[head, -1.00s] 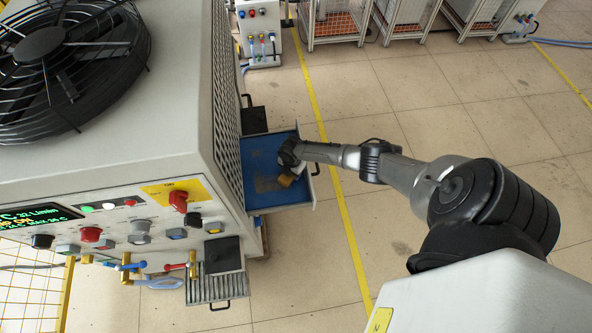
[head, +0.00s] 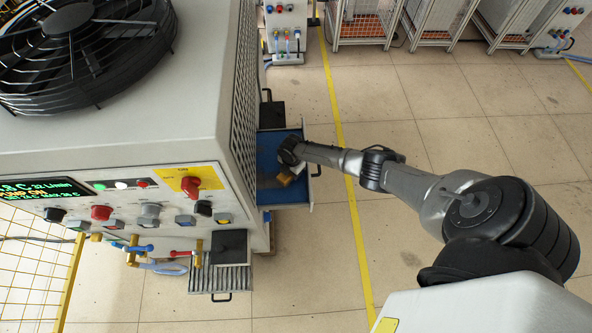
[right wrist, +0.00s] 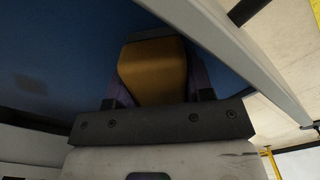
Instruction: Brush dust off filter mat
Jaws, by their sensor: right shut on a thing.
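The filter mat (head: 270,145) is a blue sheet in the tray pulled out from the machine's right side. A small grey patch shows on it left of the brush in the head view, and a grey patch also shows on the blue mat (right wrist: 50,50) in the right wrist view. My right gripper (head: 289,166) is over the mat, shut on a brush (head: 285,180) with an orange-yellow handle. The handle (right wrist: 152,70) sits between the fingers in the right wrist view. The bristles are hidden, so contact with the mat cannot be told. My left gripper is out of view.
The tray's pale rim (right wrist: 225,45) runs close by the gripper. The machine (head: 120,140) with its panel and fan stands at left. A louvred tray (head: 219,280) juts from its front.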

